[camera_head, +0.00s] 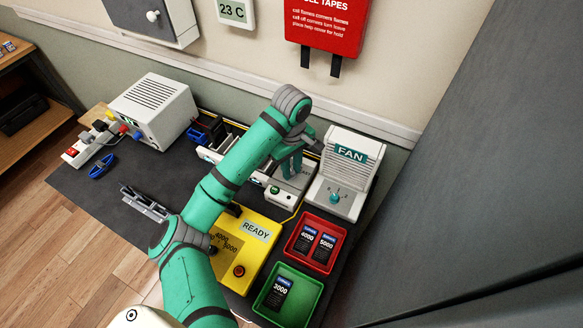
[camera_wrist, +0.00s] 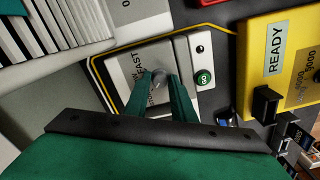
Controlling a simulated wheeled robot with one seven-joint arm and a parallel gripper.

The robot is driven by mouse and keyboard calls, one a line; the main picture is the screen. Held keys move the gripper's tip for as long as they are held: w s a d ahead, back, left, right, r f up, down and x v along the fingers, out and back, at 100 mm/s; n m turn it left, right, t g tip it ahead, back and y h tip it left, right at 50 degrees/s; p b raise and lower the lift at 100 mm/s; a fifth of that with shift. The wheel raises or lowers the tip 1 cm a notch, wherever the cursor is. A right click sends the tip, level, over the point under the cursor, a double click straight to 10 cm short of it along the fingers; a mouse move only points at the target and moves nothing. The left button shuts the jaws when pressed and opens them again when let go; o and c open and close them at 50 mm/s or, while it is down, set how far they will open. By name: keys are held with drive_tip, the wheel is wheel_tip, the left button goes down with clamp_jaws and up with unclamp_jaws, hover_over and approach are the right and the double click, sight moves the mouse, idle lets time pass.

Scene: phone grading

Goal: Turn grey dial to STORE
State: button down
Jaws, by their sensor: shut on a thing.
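A small grey dial (camera_wrist: 159,76) stands on a light grey panel (camera_wrist: 128,68) in the wrist view. My gripper (camera_wrist: 163,88) has its two green fingers on either side of this dial and is shut on it. Dark lettering beside the dial is partly covered; I can read "FAST" and part of another word.
A green button (camera_wrist: 204,78) sits beside the dial. A yellow READY box (camera_head: 258,218) is in front, and a FAN unit (camera_head: 345,180) stands right. Red (camera_head: 332,228) and green (camera_head: 314,290) trays hold phones. A white vented box (camera_head: 150,108) stands left. Dark mat at left is partly free.

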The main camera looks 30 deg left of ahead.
drive_tip(key=shift+a, duration=0.15)
idle(0.3)
drive_tip(key=c, duration=1.5)
unclamp_jaws()
drive_tip(key=shift+r, duration=0.1)
wheel_tip(320, 180, up, 11)
drive_tip(key=shift+f, duration=0.15)
